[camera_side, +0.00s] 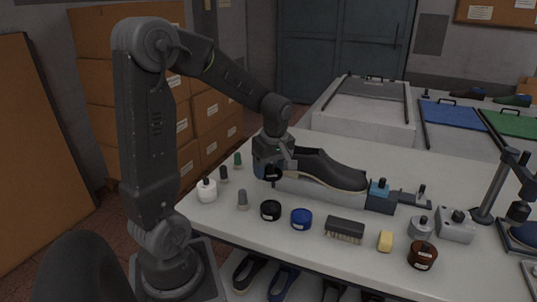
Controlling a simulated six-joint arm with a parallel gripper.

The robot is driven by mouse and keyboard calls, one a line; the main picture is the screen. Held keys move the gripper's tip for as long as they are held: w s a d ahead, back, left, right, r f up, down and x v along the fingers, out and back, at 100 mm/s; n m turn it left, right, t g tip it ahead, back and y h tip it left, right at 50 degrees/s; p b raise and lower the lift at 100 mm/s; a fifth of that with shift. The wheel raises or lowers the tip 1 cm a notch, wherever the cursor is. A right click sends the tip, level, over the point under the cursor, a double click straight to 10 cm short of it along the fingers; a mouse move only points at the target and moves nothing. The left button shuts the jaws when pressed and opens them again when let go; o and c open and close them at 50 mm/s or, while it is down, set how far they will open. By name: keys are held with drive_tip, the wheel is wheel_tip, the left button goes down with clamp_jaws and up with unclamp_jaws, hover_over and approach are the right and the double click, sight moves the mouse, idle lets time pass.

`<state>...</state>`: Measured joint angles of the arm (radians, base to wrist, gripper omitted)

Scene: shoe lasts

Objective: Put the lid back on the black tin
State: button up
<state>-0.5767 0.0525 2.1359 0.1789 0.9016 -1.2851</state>
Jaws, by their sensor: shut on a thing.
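The black tin (270,211) stands on the white table near its front edge, left of a blue tin (301,219). My gripper (272,168) is behind the black tin in the picture, at the left end of the shoe stand. It is shut on a small dark round thing (273,174), which looks like the black lid. The fingers are small and dark here, so the exact hold is hard to see. The held thing is apart from the tin.
A black shoe (325,170) lies on a grey stand (320,192) with blue end blocks, close right of my gripper. A white jar (207,190) and small bottles stand left. A brush (344,230), a yellow block (385,241) and a brown jar (422,255) stand along the front.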

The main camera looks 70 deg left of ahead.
sight(272, 173)
drive_tip(key=shift+f, duration=5.05)
drive_tip(key=shift+f, duration=0.15)
drive_tip(key=o, duration=1)
drive_tip(key=shift+o, duration=0.2)
drive_tip(key=shift+r, duration=3.5)
clamp_jaws()
